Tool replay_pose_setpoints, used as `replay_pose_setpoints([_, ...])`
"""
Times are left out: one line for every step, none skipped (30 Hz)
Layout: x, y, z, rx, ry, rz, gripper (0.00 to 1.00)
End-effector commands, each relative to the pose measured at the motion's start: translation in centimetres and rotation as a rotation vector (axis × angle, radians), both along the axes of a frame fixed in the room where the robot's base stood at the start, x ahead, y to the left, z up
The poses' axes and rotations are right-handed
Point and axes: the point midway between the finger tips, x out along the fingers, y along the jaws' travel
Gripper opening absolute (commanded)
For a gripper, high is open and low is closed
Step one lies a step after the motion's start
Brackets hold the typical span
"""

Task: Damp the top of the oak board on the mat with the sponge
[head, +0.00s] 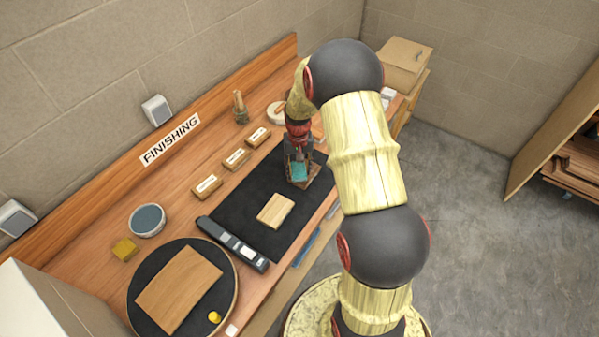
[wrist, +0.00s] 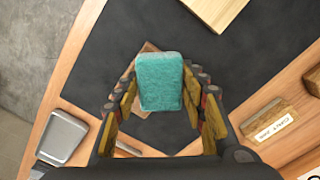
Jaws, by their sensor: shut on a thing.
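My gripper (head: 300,160) is shut on a teal sponge (wrist: 160,82) and holds it over the right part of the black mat (head: 243,190). The sponge also shows in the head view (head: 299,171). A brown board (head: 312,181) lies on the mat below the sponge and is mostly hidden; its edge shows in the wrist view (wrist: 148,47). I cannot tell whether the sponge touches it. A paler wooden board (head: 275,210) lies flat on the mat to the left, clear of the gripper. The pictures do not show for certain which board is oak.
Several labelled wood blocks (head: 236,159) line the mat's back edge. A black bar-shaped tool (head: 232,244) lies at its left. Beyond are a bowl (head: 147,220), a yellow block (head: 125,250) and a round turntable (head: 228,277) bearing a large board. A grey tray-like thing (wrist: 63,138) is near the gripper.

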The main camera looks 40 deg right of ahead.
Motion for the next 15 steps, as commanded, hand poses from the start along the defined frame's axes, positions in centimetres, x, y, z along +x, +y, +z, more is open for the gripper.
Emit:
replay_pose_setpoints([0.1,0.1,0.7,0.000,0.000,0.001,0.21])
replay_pose_setpoints([0.1,0.1,1.0,0.000,0.000,0.002,0.21])
replay_pose_setpoints([0.2,0.1,1.3,0.000,0.000,0.002,0.21])
replay_pose_setpoints([0.2,0.2,1.6,0.000,0.000,0.003,0.21])
replay_pose_setpoints([0.3,0.2,1.9,0.000,0.000,0.003,0.21])
replay_pose_setpoints([0.3,0.2,2.2,0.000,0.000,0.003,0.21])
replay_pose_setpoints([0.3,0.2,2.5,0.000,0.000,0.004,0.21])
replay_pose_setpoints([0.4,0.3,2.8,0.000,0.000,0.004,0.21])
replay_pose_setpoints([0.4,0.3,3.1,0.000,-0.001,0.004,0.21])
replay_pose_setpoints([0.5,0.3,3.4,0.000,-0.001,0.005,0.21])
replay_pose_setpoints([0.5,0.3,3.7,0.000,-0.001,0.005,0.21])
replay_pose_setpoints([0.6,0.4,4.0,0.000,-0.001,0.005,0.21])
replay_pose_setpoints([0.6,0.4,4.3,0.000,0.000,0.005,0.21])
replay_pose_setpoints([0.6,0.4,4.5,0.000,0.000,0.006,0.21])
replay_pose_setpoints([0.7,0.4,4.8,0.000,0.000,0.006,0.21])
